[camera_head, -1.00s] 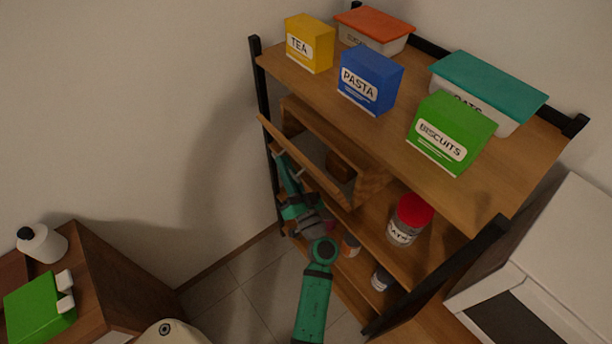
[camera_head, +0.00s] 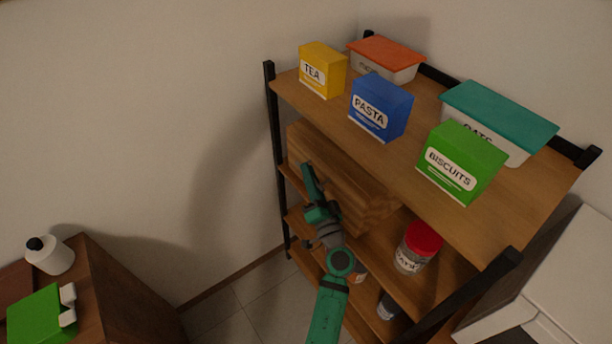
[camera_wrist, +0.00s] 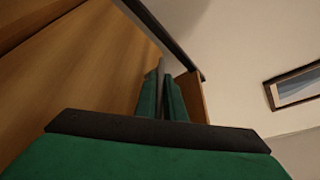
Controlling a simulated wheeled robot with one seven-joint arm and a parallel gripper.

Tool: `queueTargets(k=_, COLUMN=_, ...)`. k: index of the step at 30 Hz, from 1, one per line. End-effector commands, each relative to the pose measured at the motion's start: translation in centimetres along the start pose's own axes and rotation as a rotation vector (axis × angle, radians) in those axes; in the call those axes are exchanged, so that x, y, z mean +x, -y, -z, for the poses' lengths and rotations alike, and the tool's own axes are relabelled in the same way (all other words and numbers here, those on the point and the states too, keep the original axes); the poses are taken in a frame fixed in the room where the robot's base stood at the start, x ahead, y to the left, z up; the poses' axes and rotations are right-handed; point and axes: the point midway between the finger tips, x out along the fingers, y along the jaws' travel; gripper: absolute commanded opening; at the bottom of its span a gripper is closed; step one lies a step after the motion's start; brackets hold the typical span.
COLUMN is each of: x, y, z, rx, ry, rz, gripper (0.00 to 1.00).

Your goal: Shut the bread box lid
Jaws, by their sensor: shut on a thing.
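The wooden bread box (camera_head: 372,200) stands on the shelf below the top one in the head view. Its lid is swung up against the front and looks shut or nearly so; I cannot see whether a thin gap is left. My gripper (camera_head: 308,172) is at the front of the lid, partly covering it. In the wrist view my gripper's two green fingers (camera_wrist: 163,95) are close together, shut on a thin grey piece that looks like the lid handle (camera_wrist: 162,72). A wood surface fills the left of that view.
The top shelf holds a yellow tea box (camera_head: 322,70), a blue pasta box (camera_head: 380,107), a green biscuits box (camera_head: 462,162) and two lidded tubs. A red-capped jar (camera_head: 418,247) stands right of the bread box. A black post (camera_head: 275,130) is at the left.

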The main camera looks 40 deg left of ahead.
Motion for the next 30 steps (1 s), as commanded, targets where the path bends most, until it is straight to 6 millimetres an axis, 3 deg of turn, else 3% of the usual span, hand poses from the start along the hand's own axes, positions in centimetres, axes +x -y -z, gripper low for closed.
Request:
queueTargets(k=9, x=0.1, y=-0.1, z=0.0, rx=0.001, ry=0.001, rz=-0.002, gripper=0.0)
queueTargets(k=10, x=0.1, y=-0.1, z=0.0, rx=0.001, ry=0.001, rz=-0.002, gripper=0.16)
queueTargets(k=12, x=0.1, y=-0.1, z=0.0, rx=0.001, ry=0.001, rz=-0.002, gripper=0.28)
queueTargets(k=23, x=-0.5, y=-0.2, z=0.0, rx=0.001, ry=-0.001, rz=-0.003, gripper=0.28)
queueTargets(k=30, x=-4.0, y=-0.2, z=0.0, rx=0.002, ry=-0.002, rz=-0.005, gripper=0.28)
